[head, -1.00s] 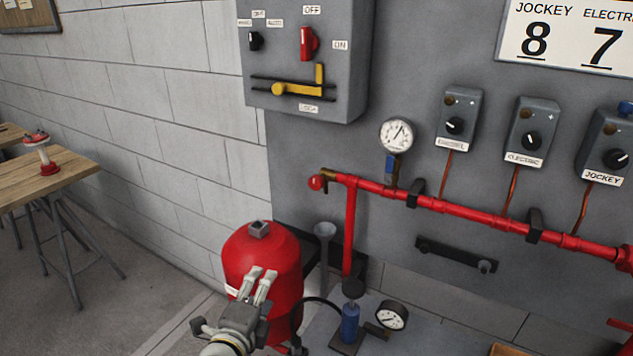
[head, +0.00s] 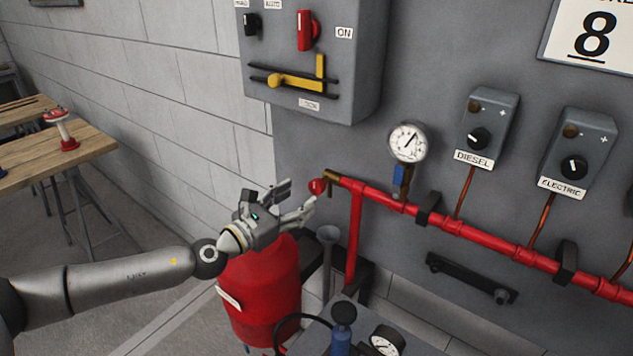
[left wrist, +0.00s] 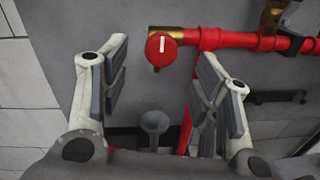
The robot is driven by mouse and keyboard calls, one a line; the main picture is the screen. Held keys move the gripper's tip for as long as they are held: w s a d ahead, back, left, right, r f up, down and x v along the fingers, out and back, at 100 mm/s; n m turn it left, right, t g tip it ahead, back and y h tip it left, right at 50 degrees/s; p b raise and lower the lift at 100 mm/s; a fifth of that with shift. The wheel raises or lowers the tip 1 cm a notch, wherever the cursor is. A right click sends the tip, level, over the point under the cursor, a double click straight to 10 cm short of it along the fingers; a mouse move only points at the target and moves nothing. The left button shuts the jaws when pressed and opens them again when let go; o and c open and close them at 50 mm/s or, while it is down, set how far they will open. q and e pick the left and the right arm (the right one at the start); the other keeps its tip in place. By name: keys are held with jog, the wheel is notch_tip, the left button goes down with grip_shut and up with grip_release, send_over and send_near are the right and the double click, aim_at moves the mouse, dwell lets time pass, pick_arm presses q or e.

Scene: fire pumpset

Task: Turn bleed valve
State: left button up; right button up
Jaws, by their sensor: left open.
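The bleed valve is a round red knob (head: 317,187) on a brass fitting at the left end of the red pipe (head: 390,200). In the left wrist view the knob (left wrist: 160,49) faces me with a white mark near its top, pointing about upright. My left gripper (head: 300,200) is open and empty, just left of the knob in the head view. In the left wrist view the knob lies between and beyond the two open fingers (left wrist: 163,85), apart from them. My right gripper is not in view.
A grey funnel (head: 328,236) stands below the knob. A red tank (head: 262,295) is under my left gripper. A gauge (head: 407,142) rises from the pipe. A grey control box (head: 310,60) hangs above. A wooden table (head: 60,155) stands at far left.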

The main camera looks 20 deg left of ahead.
aim_at(314, 189)
pick_arm(q)
jog(key=x, duration=0.4)
jog(key=shift+w+d+p, duration=0.1)
jog(key=shift+p, duration=0.25)
jog(key=x, duration=0.2)
jog(key=shift+w, duration=0.25)
jog(key=shift+w+d, duration=0.1)
jog(key=shift+w, duration=0.1)
jog(key=shift+w+f, duration=0.1)
jog(key=shift+c, duration=1.7)
jog(key=c, duration=0.5)
jog(key=shift+c, duration=1.1)
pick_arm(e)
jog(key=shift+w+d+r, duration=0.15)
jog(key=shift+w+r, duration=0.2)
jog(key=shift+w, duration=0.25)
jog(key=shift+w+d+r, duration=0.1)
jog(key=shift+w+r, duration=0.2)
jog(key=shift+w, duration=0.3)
